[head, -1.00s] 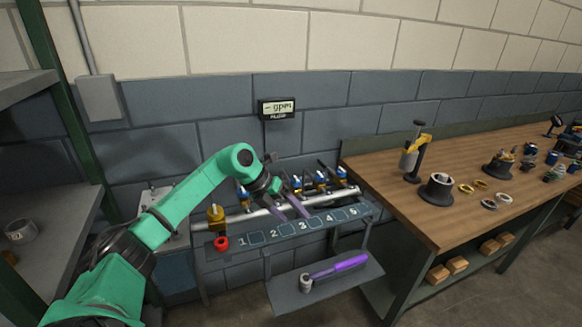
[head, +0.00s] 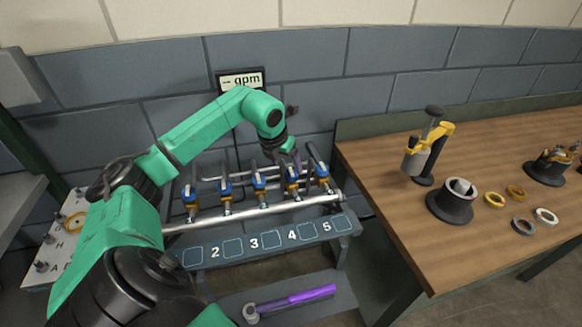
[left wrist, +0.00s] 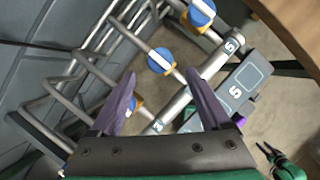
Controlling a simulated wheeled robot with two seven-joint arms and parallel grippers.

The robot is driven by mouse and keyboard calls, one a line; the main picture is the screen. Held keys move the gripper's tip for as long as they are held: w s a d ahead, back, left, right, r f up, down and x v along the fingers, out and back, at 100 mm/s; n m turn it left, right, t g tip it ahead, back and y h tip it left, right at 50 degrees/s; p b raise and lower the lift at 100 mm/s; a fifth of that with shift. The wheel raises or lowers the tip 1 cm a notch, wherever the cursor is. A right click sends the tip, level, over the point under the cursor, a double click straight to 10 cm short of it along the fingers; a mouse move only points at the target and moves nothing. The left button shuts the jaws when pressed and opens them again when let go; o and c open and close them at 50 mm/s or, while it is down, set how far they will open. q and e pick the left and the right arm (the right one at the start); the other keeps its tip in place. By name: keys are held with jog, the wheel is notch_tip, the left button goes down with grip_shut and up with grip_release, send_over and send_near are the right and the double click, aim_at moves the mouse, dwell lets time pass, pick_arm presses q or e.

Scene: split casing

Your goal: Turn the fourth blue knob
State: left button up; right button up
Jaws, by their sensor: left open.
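A row of blue knobs with white bars sits on brass valves along a silver pipe. The fourth blue knob (head: 292,171) is second from the right in the head view. My left gripper (head: 291,157) is just above and behind it, partly hiding it. In the left wrist view, the open purple fingers (left wrist: 163,95) point toward the knobs. The fourth knob (left wrist: 161,60) appears between and beyond the fingertips, apart from them. The fifth knob (left wrist: 201,11) is at the top, and another knob (left wrist: 136,104) is partly hidden by the left finger.
A numbered ledge (head: 270,241) runs in front of the pipe. A purple-handled tool (head: 290,300) lies on the lower shelf. A gpm display (head: 241,81) is on the wall. A wooden bench (head: 395,215) with fittings and rings stands right. Grey pipes stand behind the knobs.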

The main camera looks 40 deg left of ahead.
aim_at(291, 172)
pick_arm(q)
jog(key=p+x, duration=0.1)
jog(key=x, duration=0.4)
jog(key=shift+w+f, duration=0.1)
jog(key=shift+w, duration=0.15)
jog(key=shift+f, duration=0.15)
jog(key=shift+s, duration=0.15)
pick_arm(e)
jog(key=shift+w+r, duration=0.65)
jog(key=shift+r, duration=0.05)
pick_arm(q)
grip_shut()
